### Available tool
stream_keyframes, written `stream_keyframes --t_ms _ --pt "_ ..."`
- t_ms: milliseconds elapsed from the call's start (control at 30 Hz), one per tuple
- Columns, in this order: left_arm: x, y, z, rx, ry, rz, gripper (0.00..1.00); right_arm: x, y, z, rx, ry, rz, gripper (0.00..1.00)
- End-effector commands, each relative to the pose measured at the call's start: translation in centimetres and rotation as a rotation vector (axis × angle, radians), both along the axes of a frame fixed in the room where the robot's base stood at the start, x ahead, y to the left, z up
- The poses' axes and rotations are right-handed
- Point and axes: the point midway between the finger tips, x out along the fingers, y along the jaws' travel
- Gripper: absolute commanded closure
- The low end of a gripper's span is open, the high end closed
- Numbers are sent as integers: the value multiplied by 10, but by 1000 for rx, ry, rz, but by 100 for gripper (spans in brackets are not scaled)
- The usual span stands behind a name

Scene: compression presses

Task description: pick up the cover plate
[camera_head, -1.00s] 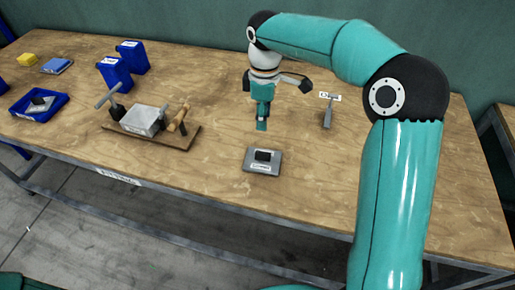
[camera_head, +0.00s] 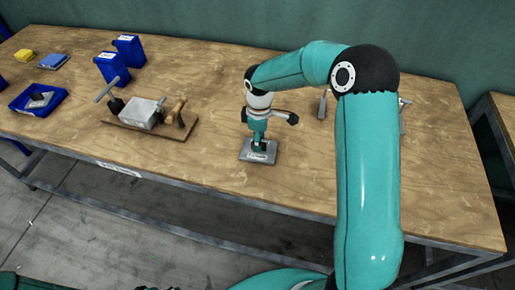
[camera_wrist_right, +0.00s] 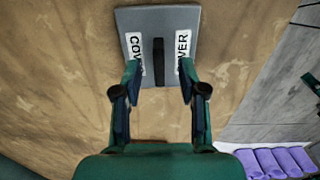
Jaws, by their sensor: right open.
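The cover plate (camera_head: 258,157) is a flat grey plate lying on the wooden table, below the middle of the head view. My right gripper (camera_head: 259,141) points down just over the plate. In the right wrist view its open fingers (camera_wrist_right: 159,72) stand on either side of the handle, with gaps to it. My left gripper is not in view.
Left of the plate, a wooden board (camera_head: 150,129) carries a grey block, a T-handled tool and a wooden handle. Blue bins (camera_head: 112,68) stand behind it. A blue tray (camera_head: 20,108) holds a grey piece. My right arm hides part of the table's right side.

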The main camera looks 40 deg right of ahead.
Motion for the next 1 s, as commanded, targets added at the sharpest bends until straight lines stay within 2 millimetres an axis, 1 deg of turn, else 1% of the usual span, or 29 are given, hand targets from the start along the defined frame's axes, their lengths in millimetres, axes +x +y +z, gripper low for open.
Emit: stream_keyframes --t_ms 33,100,200,433,467,700,1000 --pt "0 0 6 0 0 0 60 0 0 -6 1 4 -1 58" --pt "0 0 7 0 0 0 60 0 0 -16 0 3 0 58" --pt "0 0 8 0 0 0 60 0 0 -24 1 2 1 58" --pt "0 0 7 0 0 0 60 1 0 -27 0 0 0 58" --pt "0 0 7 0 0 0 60 1 0 -27 0 0 0 60" --pt "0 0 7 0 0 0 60 1 0 -26 0 0 1 100" --pt "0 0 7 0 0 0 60 1 1 -26 0 0 1 100"
